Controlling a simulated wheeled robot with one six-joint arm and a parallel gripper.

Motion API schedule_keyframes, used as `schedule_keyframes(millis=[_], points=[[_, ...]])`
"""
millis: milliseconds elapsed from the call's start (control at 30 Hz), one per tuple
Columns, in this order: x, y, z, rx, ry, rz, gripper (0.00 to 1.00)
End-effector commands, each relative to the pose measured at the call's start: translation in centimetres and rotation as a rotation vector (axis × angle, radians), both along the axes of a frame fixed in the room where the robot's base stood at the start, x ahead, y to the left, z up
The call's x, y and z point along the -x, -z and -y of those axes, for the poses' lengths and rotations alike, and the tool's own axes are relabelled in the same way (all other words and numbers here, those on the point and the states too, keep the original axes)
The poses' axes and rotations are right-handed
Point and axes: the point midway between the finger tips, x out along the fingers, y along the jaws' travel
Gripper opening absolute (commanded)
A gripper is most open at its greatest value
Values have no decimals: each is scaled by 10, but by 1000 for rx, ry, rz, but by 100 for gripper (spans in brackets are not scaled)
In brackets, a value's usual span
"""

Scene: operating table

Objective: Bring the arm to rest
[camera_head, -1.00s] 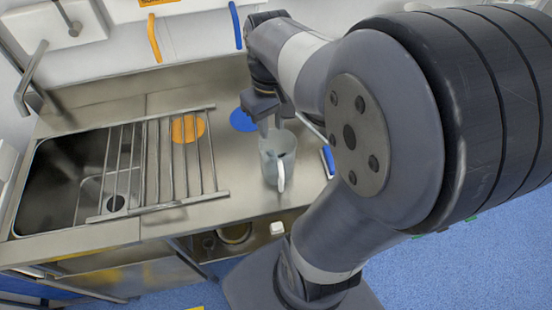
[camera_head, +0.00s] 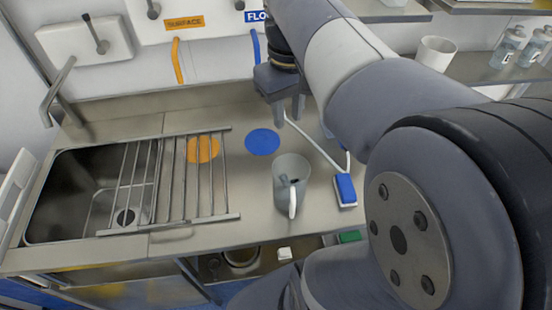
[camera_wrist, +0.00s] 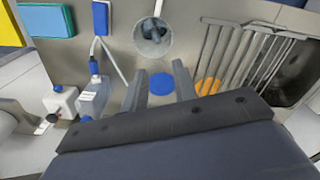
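My gripper (camera_head: 288,108) is in the air above the back of the steel counter (camera_head: 225,238), up and behind the grey mug. Its two fingers are apart with nothing between them. They also show apart in the wrist view (camera_wrist: 160,84). The grey mug (camera_head: 290,172) stands upright on the counter, its handle toward the front. Something dark shows inside it. The mug also shows at the top of the wrist view (camera_wrist: 153,38), clear of the fingers. My arm crosses the right side of the head view and hides part of the counter.
A sink (camera_head: 75,195) with a wire rack (camera_head: 178,185) lies left. An orange disc (camera_head: 204,150) and a blue disc (camera_head: 262,142) lie on the counter. A blue brush (camera_head: 345,190) lies right of the mug. A shelf at upper right holds a white cup (camera_head: 436,52) and bottles (camera_head: 507,45).

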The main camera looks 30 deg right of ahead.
Motion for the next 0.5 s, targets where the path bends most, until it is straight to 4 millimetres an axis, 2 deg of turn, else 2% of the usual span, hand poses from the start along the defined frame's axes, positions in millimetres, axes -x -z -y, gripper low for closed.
schedule_keyframes(millis=[233, 500], points=[[0, 15, 0, -1, 0, -3, 27], [1, 66, 0, -1, 0, -5, 27]])
